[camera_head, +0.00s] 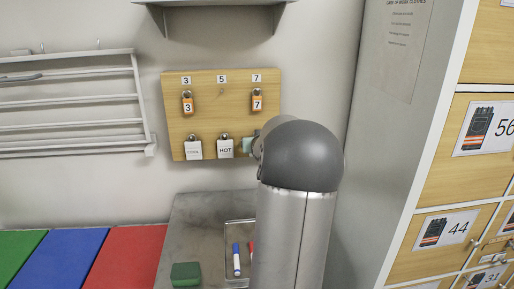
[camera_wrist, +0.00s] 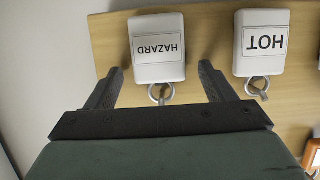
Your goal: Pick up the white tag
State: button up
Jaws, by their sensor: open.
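Several white tags hang on the wooden board. In the wrist view, which is upside down, a white tag marked HAZARD (camera_wrist: 158,50) hangs by a metal ring, and a white tag marked HOT (camera_wrist: 262,45) hangs to its right. My gripper (camera_wrist: 160,70) is open, with one finger on each side of the HAZARD tag; I cannot tell if they touch it. In the head view the HOT tag (camera_head: 225,148) and another white tag (camera_head: 194,149) hang in the board's lower row. My arm hides the HAZARD tag there.
The wooden board (camera_head: 220,115) also holds two orange tags, marked 3 (camera_head: 187,106) and 7 (camera_head: 257,103), under number labels. Below is a grey counter (camera_head: 195,225) with a green block (camera_head: 186,274) and a wire tray (camera_head: 237,222) with markers. Lockers (camera_head: 486,75) stand right.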

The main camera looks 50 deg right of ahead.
jog(key=c, duration=1)
jog(key=shift+c, duration=0.3)
jog(key=s+a+p, duration=0.1)
jog(key=s+a, duration=1.1)
jog(key=a, duration=0.1)
jog(key=shift+s+r+p, duration=0.3)
jog(key=shift+p, duration=0.1)
